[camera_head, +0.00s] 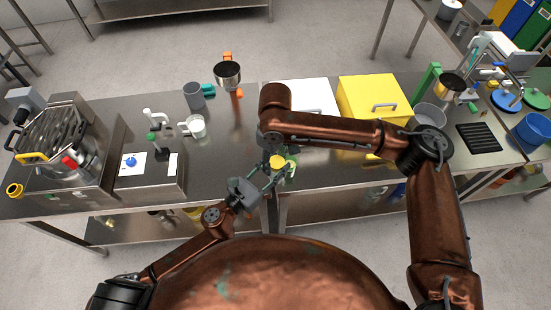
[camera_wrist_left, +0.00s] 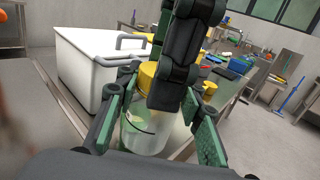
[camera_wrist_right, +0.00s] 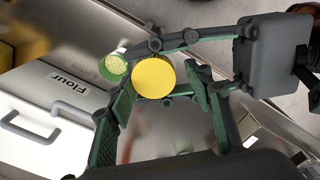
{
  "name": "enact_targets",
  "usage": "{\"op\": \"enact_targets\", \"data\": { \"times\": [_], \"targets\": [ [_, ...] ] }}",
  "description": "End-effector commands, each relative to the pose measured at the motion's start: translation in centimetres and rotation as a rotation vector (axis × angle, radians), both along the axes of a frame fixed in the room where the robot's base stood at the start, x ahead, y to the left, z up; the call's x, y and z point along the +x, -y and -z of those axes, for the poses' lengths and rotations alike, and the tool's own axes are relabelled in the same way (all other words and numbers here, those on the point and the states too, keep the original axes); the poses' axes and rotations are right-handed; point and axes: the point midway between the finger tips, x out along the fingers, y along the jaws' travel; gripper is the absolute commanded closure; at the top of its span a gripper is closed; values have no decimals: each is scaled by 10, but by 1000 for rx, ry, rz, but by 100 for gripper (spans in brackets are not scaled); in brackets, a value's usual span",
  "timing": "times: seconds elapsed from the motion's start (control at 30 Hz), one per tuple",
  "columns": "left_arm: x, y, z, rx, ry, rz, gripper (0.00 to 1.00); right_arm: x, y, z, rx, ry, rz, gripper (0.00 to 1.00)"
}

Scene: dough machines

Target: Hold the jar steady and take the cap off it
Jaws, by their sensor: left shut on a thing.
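The translucent, pale-green jar (camera_wrist_left: 146,140) stands between the green-padded fingers of my left gripper (camera_wrist_left: 150,130) in the left wrist view. My left gripper is shut on it and comes in from the lower left in the head view (camera_head: 262,180). The round yellow cap (camera_wrist_right: 153,78) faces the right wrist camera; it also shows in the head view (camera_head: 277,162). My right gripper (camera_wrist_right: 160,95) is over it, fingers spread on either side, with a gap to the right finger. I cannot tell how the cap sits against the jar.
A white flour box (camera_head: 302,97) and a yellow box (camera_head: 373,98) stand behind the grippers. A grey mug (camera_head: 194,96) and a white cup (camera_head: 193,126) stand left. A machine (camera_head: 62,145) fills the left end. The steel table's front edge is close below the grippers.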

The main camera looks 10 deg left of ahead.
Motion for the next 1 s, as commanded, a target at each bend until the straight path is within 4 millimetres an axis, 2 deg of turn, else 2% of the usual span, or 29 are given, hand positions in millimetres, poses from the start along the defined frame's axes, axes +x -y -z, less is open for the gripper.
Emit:
{"op": "enact_targets", "data": {
  "times": [0.13,0.47,0.8,0.87,1.0],
  "targets": [
    [0,0,0,-1,1,0,100,0,0,0,1,0,0,46],
    [0,0,0,-1,1,0,100,2,1,-4,-1,3,3,46],
    [0,0,0,-1,1,1,100,2,1,-42,-2,5,4,46],
    [0,0,0,-1,1,1,100,2,2,-46,-1,4,4,49],
    [0,0,0,-1,1,1,100,5,5,-61,-4,10,4,49]
  ]
}}
